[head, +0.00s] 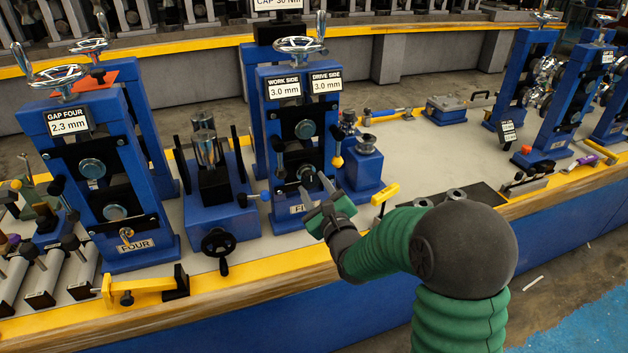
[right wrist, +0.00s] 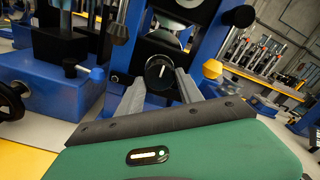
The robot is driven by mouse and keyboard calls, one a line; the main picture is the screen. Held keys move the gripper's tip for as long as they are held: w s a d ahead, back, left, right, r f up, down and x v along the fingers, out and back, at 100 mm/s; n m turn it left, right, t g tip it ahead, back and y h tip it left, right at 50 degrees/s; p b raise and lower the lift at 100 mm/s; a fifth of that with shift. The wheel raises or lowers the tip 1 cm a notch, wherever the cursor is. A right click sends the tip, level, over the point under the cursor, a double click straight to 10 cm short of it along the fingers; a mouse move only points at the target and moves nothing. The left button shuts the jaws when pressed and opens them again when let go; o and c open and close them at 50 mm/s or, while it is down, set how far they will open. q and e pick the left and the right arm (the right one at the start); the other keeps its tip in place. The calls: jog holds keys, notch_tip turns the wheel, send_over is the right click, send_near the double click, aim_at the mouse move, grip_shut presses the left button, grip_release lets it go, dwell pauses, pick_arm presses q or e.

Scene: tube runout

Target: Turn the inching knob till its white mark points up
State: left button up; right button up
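The inching knob (right wrist: 158,72) is a round black knob with a small white mark, low on the blue stand labelled work side and drive side (head: 262,130). In the right wrist view the mark looks close to upright, but it is too small to read exactly. My right gripper (head: 320,186) is open in front of the stand's lower face. In its wrist view the fingers (right wrist: 160,88) are spread, with the knob showing between their tips. I cannot tell whether they touch it. My left gripper is not in view.
The stand marked FOUR (head: 150,190) is at the left. A blue block with a black handwheel (head: 218,242) is left of my right gripper. A blue pedestal with a metal cup (head: 366,145) and a yellow-handled part (head: 386,193) are to its right. The bench has a yellow edge.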

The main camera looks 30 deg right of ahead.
jog(key=shift+o, duration=1.4)
jog(key=v, duration=0.6)
jog(key=shift+p, duration=0.3)
